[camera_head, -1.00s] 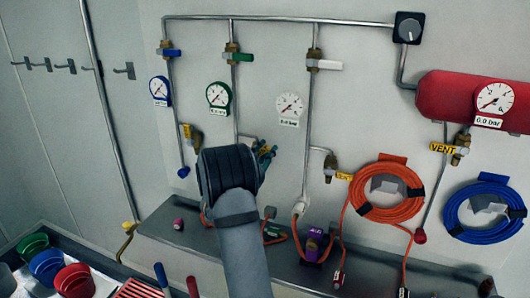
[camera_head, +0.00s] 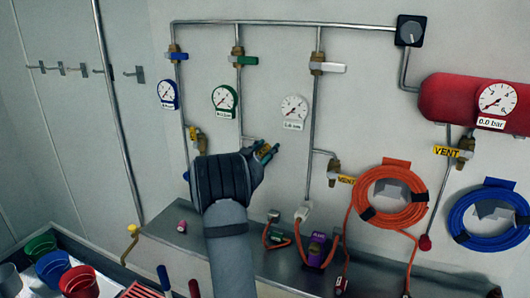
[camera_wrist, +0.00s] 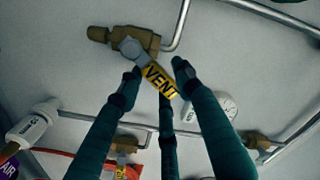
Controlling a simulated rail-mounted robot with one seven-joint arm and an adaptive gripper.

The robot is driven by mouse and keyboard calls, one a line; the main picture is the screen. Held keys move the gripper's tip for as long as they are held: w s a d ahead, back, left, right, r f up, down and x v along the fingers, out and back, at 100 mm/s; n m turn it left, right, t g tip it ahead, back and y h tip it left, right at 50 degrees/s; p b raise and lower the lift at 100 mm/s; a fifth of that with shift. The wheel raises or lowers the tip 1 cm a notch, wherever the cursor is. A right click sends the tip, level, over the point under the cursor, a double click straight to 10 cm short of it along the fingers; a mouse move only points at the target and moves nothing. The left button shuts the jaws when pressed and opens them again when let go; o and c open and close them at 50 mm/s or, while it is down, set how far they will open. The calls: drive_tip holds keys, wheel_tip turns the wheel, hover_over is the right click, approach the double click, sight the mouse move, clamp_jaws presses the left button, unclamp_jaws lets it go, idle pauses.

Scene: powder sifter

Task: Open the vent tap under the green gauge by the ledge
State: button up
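The green gauge (camera_head: 224,98) hangs on the wall, on the second pipe from the left, near the ledge (camera_head: 190,232). In the head view my gripper (camera_head: 265,151) is below and right of this gauge, and its wrist hides most of the tap there. In the wrist view the vent tap has a brass body (camera_wrist: 142,40) and a grey lever with a yellow VENT label (camera_wrist: 160,80). My gripper (camera_wrist: 157,76) has its dark fingers spread around this lever. The right fingertip is apart from the lever; whether the left one touches is unclear.
A blue gauge (camera_head: 168,94) and white gauge (camera_head: 294,111) flank the green one. Another vent tap (camera_head: 334,172) is to the right, near an orange hose coil (camera_head: 390,196). Plugs and a purple item (camera_head: 317,246) clutter the ledge. Cups (camera_head: 52,267) stand lower left.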

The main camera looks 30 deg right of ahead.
drive_tip(key=shift+o, duration=1.2)
drive_tip(key=v, duration=1.2)
